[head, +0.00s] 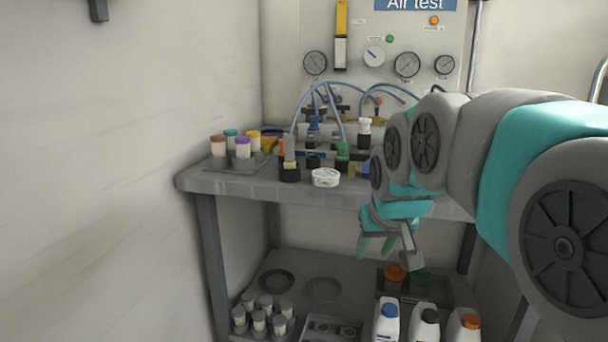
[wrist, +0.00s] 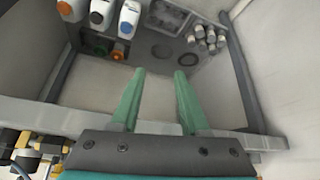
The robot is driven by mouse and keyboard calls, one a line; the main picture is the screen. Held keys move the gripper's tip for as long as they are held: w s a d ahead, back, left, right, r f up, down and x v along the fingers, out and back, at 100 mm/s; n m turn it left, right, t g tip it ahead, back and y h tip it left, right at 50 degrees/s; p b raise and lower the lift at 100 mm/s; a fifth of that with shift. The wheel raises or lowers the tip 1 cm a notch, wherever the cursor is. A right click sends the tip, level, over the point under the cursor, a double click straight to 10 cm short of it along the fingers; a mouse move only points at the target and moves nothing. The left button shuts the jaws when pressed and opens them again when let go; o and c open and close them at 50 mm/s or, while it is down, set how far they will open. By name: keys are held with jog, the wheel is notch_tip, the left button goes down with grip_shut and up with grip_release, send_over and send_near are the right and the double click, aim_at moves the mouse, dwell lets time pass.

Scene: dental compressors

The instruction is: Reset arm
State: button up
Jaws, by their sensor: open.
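My gripper (head: 376,246) hangs from my grey and teal arm in front of the upper bench (head: 190,182) in the head view, fingers pointing down toward the lower shelf. In the wrist view my gripper (wrist: 161,72) shows two green fingers spread apart with nothing between them. Past the fingertips lie the lower shelf (wrist: 200,75) and its dark ring (wrist: 162,52). My arm covers the right part of the bench in the head view.
White bottles (head: 386,321) stand at the lower shelf's front, near several grey-capped jars (head: 258,320). Capped jars (head: 243,148), a white round tub (head: 325,177) and blue hoses crowd the bench below the gauge panel (head: 390,40). A wall (head: 120,180) bounds the left.

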jog(key=s+f+g, duration=0.2)
jog(key=s+f, duration=0.3)
jog(key=s, duration=0.5)
jog(key=s+d+f+g+p, duration=0.1)
jog(key=s+f+g, duration=0.2)
jog(key=s, duration=0.7)
jog(key=s+d+f+g+p, duration=0.1)
jog(key=s+f+g, duration=0.1)
jog(key=s+f, duration=0.6)
jog(key=shift+s+d+m+g, duration=0.2)
jog(key=shift+s+m+g, duration=0.15)
jog(key=shift+s, duration=0.55)
jog(key=shift+o, duration=0.2)
jog(key=shift+f, duration=0.1)
